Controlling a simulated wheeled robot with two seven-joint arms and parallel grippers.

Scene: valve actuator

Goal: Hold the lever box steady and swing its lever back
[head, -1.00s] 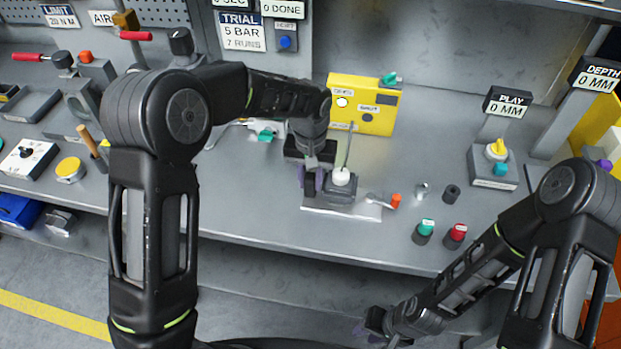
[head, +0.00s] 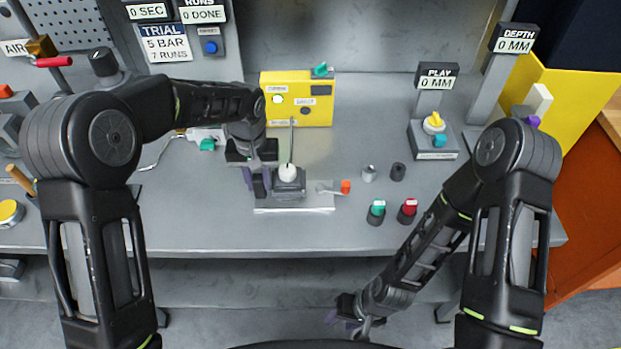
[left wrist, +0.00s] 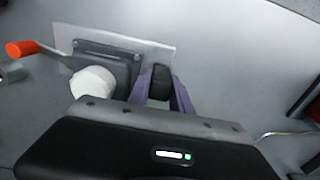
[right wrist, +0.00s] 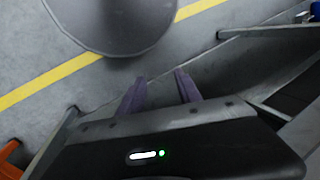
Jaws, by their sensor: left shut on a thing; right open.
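The grey lever box (head: 289,182) stands on a light metal plate (head: 294,208) near the bench's front edge. It has a white dome (head: 287,171) and a thin upright rod on top. Its lever lies out to the right with an orange knob (head: 346,187); in the left wrist view the knob (left wrist: 20,49) is at upper left. My left gripper (head: 261,184) is at the box's left side, shut on a dark block (left wrist: 161,82) beside the box body. My right gripper (head: 344,318) is open and empty, low in front of the bench.
Behind the box stands a yellow panel (head: 297,99). To the right are a green-topped button (head: 377,207), a red-topped button (head: 408,207), and two small cylinders (head: 369,173). The play-dial box (head: 433,139) is farther right. Floor lies below my right gripper.

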